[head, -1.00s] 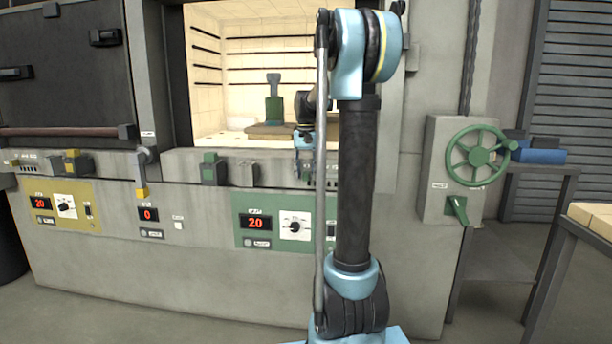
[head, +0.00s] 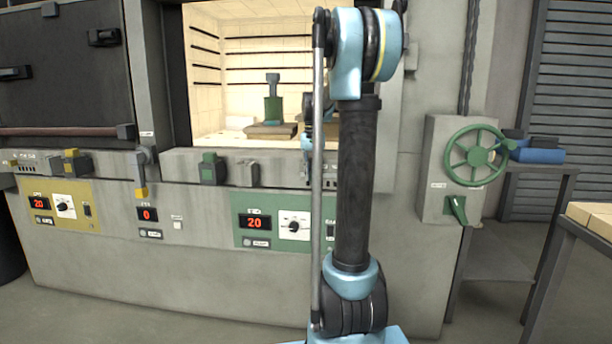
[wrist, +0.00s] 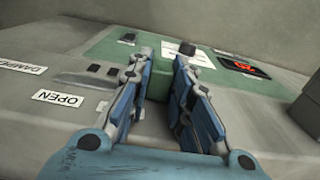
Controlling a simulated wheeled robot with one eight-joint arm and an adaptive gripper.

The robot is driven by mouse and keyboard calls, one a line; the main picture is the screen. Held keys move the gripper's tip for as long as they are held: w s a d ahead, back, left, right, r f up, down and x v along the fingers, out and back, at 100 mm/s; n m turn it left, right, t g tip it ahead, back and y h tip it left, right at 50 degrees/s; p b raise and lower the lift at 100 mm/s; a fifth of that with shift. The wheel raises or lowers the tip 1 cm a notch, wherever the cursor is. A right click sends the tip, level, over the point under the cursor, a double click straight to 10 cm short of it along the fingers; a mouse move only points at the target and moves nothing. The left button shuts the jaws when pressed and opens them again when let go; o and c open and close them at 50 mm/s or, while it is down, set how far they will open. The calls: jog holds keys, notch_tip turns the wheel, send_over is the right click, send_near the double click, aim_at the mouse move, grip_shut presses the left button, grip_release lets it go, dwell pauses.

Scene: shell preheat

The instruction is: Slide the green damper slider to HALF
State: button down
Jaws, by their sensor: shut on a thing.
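The green damper slider (wrist: 162,84) shows as a green block between my fingers in the wrist view. My gripper (wrist: 162,58) is shut on it, with one blue finger on each side. To the left lie an OPEN label (wrist: 58,98), a DAMPER label (wrist: 22,66) and a dark slotted plate (wrist: 92,76). No HALF mark is readable. In the head view my gripper (head: 308,142) is partly visible at the ledge, left of my upright arm link. The slider is hidden there.
The green control panel (head: 244,238) with a red display reading 20 is below the ledge. A yellow panel (head: 82,222) is at left. The open chamber (head: 240,60) holds a green object (head: 273,105). A green handwheel (head: 474,157) is at right.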

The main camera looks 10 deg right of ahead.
jog(key=d, duration=0.1)
jog(key=s+d, duration=0.1)
jog(key=d, duration=0.1)
jog(key=c, duration=1.4)
grip_release()
jog(key=shift+c, duration=0.2)
notch_tip(320, 180, up, 12)
jog(key=shift+f, duration=0.1)
